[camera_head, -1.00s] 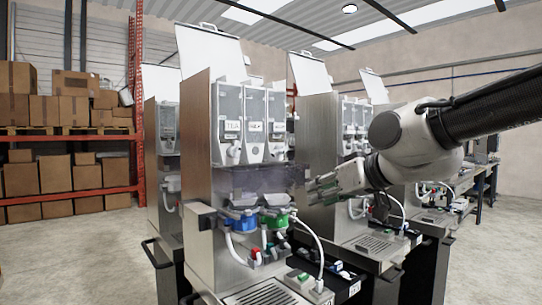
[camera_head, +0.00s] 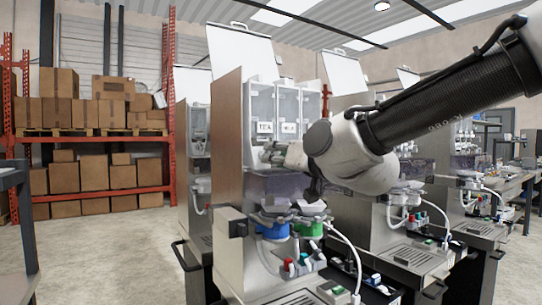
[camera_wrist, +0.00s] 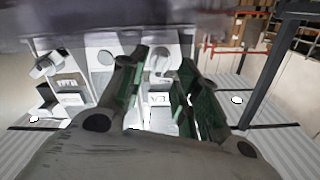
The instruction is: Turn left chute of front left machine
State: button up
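The front left machine (camera_head: 227,150) stands in the middle of the head view, with clear hoppers (camera_head: 288,105) and two labels, the left reading like TEA. My gripper (camera_head: 268,155) is in front of the machine, just below the left label. It and my arm hide the chutes in the head view. The wrist view is upside down. There my green fingers (camera_wrist: 155,92) are spread, with the white left chute (camera_wrist: 160,64) between and beyond them. Contact cannot be told. The other chute (camera_wrist: 48,66) shows to the left in the wrist view.
A blue cup-like part (camera_head: 272,231) and a green one (camera_head: 309,228) sit under the machine's chutes. More machines (camera_head: 405,245) stand to the right. Racks with boxes (camera_head: 95,175) are at the left, with open floor before them.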

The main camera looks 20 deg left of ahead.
aim_at(268, 152)
jog(key=x, duration=0.4)
jog(key=shift+w+a, duration=0.1)
jog(key=c, duration=0.7)
